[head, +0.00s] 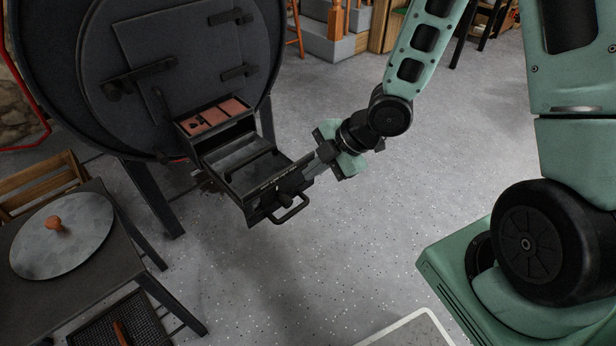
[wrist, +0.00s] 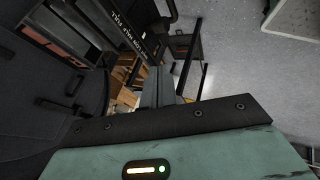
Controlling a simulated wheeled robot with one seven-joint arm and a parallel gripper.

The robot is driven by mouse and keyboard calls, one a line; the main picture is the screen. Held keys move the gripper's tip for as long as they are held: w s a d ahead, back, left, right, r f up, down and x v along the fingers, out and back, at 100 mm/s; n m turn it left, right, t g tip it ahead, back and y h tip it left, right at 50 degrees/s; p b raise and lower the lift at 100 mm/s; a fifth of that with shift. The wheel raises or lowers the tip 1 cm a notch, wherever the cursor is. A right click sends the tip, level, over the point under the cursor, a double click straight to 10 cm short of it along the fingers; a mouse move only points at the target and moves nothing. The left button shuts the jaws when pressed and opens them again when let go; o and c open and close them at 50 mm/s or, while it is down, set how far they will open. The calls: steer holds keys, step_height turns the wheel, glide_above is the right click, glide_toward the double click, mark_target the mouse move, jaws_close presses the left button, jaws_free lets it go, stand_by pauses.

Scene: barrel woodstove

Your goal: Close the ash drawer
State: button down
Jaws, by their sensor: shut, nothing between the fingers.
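The black ash drawer (head: 236,163) is pulled out of the barrel woodstove (head: 190,55). Its front panel carries pale lettering and a dark bar handle (head: 292,209). My gripper (head: 318,158) is at the right end of the drawer front, close to its corner; I cannot tell whether it touches. Its fingers are shut and empty. In the wrist view the shut fingers (wrist: 161,86) point up toward the lettered drawer front (wrist: 128,35), and part of the handle (wrist: 171,8) shows at the top.
A low dark table (head: 122,250) with a round grey lid (head: 62,236) stands at the left. The stove door (head: 185,55) above the drawer appears shut. A stove leg (head: 153,198) stands left of the drawer. The speckled floor in front of the drawer is clear.

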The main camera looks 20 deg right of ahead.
steer(key=b, duration=0.3)
glide_toward(270, 187)
step_height(270, 187, down, 4)
steer(key=s, duration=0.3)
steer(key=w+a, duration=0.2)
steer(key=w, duration=0.1)
steer(key=shift+w, duration=0.2)
steer(key=shift+w+a+r, duration=0.1)
steer(key=shift+w+a, duration=0.1)
steer(key=shift+w, duration=0.3)
